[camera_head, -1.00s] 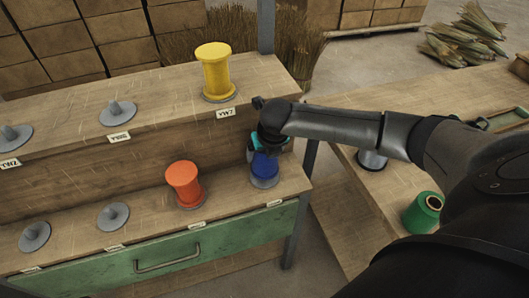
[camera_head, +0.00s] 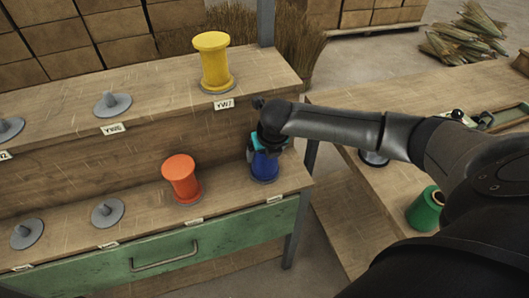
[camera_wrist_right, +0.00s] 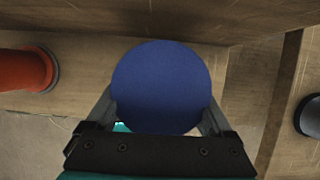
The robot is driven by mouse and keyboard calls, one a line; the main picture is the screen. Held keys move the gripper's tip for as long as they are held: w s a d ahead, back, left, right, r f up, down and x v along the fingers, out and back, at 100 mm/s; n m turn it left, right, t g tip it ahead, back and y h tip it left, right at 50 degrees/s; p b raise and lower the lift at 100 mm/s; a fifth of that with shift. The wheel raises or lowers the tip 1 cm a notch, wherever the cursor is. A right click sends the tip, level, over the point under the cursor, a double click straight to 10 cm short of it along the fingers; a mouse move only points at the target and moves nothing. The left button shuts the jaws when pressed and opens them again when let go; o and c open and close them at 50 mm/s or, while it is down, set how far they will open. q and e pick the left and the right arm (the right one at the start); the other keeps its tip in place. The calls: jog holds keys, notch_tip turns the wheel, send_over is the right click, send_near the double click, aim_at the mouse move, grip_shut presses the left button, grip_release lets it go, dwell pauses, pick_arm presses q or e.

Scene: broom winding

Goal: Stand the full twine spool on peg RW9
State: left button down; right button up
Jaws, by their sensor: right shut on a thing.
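A blue spool (camera_head: 265,165) is at the right end of the lower shelf (camera_head: 228,177), upright over a grey peg base. My right gripper (camera_head: 266,143) comes down on it from above and is shut on it. In the right wrist view the spool's round blue top (camera_wrist_right: 161,87) fills the space between the two fingers. The spool hides the peg's post; I cannot tell if it is fully seated. The lower shelf's labels are too small to read, so I cannot pick out RW9. My left gripper is not in view.
An orange spool (camera_head: 181,178) stands left of the blue one, with bare pegs (camera_head: 107,212) beyond. A yellow spool (camera_head: 213,62) stands on the upper shelf above label YW7 (camera_head: 223,104). A green spool (camera_head: 425,209) is on the right-hand bench (camera_head: 345,195).

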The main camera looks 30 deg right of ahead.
jog(key=shift+w, duration=0.1)
jog(key=shift+p, duration=0.4)
dwell(0.6)
jog(key=shift+p, duration=0.5)
jog(key=shift+f+b, duration=0.3)
jog(key=shift+f, duration=0.25)
jog(key=o, duration=1.1)
jog(key=shift+o, duration=0.2)
jog(key=shift+r, duration=0.1)
